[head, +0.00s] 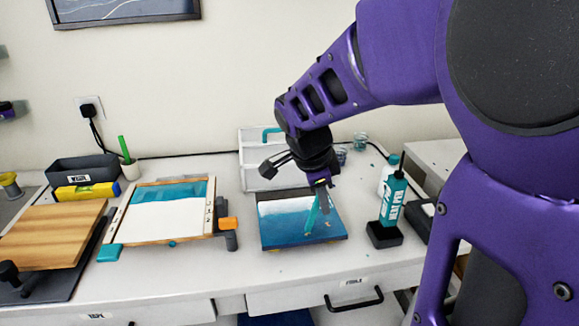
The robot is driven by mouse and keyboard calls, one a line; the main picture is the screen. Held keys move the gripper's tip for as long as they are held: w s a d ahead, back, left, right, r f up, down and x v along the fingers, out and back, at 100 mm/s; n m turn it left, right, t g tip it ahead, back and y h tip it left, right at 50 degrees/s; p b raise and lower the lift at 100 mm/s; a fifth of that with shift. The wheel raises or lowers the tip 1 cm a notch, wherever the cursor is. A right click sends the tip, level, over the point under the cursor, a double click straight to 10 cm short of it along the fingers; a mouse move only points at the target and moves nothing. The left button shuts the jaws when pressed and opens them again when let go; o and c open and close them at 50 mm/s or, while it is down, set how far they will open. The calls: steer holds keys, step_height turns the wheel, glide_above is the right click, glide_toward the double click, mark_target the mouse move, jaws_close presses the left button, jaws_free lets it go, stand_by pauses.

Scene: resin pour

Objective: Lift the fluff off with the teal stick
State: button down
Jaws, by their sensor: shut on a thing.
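My gripper (321,184) points down over a painted panel (279,231) and is shut on the teal stick (312,217). The stick slants down and to the left, its lower end over the blue part of the panel. I cannot tell whether its tip touches the surface. The panel has a brown band at the back, white in the middle and blue in front. Small pale specks show near the stick; which of them is the fluff, I cannot tell.
A clamped frame (160,218), a wooden board (48,236), a yellow level (87,190) and a dark bin (82,171) are left.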

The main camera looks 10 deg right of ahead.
steer(key=shift+f+b, duration=0.45)
steer(key=shift+b, duration=0.05)
stand_by(0.5)
steer(key=shift+r, duration=0.1)
step_height(320, 180, up, 6)
steer(key=p, duration=0.3)
stand_by(0.6)
stand_by(0.5)
